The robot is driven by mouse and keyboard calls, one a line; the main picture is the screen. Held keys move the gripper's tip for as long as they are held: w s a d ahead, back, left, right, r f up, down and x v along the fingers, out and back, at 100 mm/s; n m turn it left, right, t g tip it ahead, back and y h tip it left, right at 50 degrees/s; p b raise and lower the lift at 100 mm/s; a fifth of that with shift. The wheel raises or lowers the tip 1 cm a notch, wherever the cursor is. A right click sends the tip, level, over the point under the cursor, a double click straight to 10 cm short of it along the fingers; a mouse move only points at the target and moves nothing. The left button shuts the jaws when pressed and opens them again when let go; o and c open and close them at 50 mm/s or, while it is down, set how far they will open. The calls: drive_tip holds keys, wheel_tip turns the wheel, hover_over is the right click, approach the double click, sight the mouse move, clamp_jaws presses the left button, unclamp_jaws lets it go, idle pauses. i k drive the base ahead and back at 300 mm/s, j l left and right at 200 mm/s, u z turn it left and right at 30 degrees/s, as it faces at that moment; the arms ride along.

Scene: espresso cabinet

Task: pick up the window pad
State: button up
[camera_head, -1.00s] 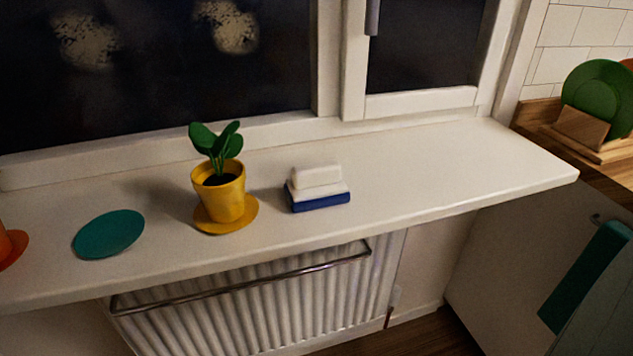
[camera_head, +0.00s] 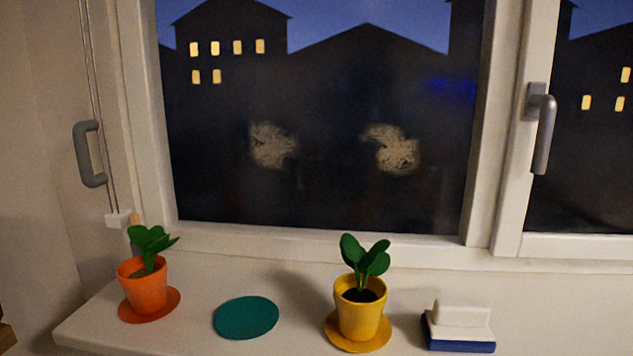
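The window pad (camera_head: 459,329) is a small block with a white handle-like top over a white layer and a dark blue base. It sits on the white windowsill (camera_head: 290,277) at the lower right of the head view, right of the yellow pot. It lies flat, and nothing touches it. My gripper is not in view.
A yellow pot (camera_head: 359,311) with a green plant stands on a yellow saucer (camera_head: 333,340) close left of the pad. A teal disc (camera_head: 246,318) and an orange pot (camera_head: 146,291) lie farther left. The window has a grey handle (camera_head: 542,128) and two pale smudges (camera_head: 396,149).

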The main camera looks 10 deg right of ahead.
sight(460, 326)
drive_tip(key=k+l+z, duration=0.3)
drive_tip(key=l, duration=0.25)
drive_tip(key=k+l+z, duration=0.25)
drive_tip(key=k+l, duration=0.15)
drive_tip(key=l, duration=0.3)
drive_tip(key=i, duration=1)
